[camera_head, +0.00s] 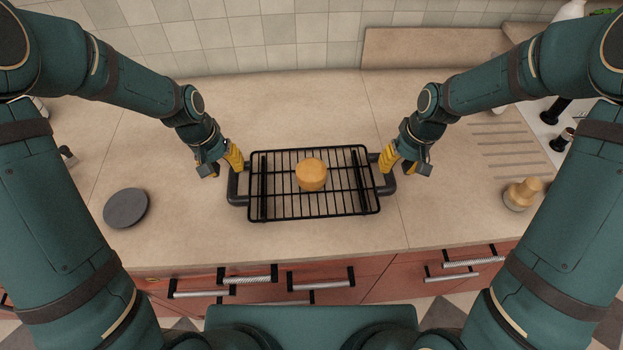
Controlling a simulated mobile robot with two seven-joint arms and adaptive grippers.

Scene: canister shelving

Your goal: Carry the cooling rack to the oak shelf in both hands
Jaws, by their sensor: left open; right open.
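The black wire cooling rack (285,205) lies on the beige counter, with a dark handle at each end. A round orange-yellow item (311,174), like a small cheese or cake, sits on its middle. My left gripper (235,162) has yellow fingertips and is open at the rack's left handle (235,187). My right gripper (387,160) is open at the right handle (388,185). I cannot tell whether the fingers touch the handles. I cannot identify an oak shelf for certain; a light wooden board or ledge (430,48) stands at the back wall.
A dark grey disc (126,208) lies on the counter at the left. A wooden-topped shaker-like item (522,193) stands at the right, near drainer grooves (505,140). Red drawers with handles (250,278) run below the front edge. The counter (320,110) behind the rack is clear.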

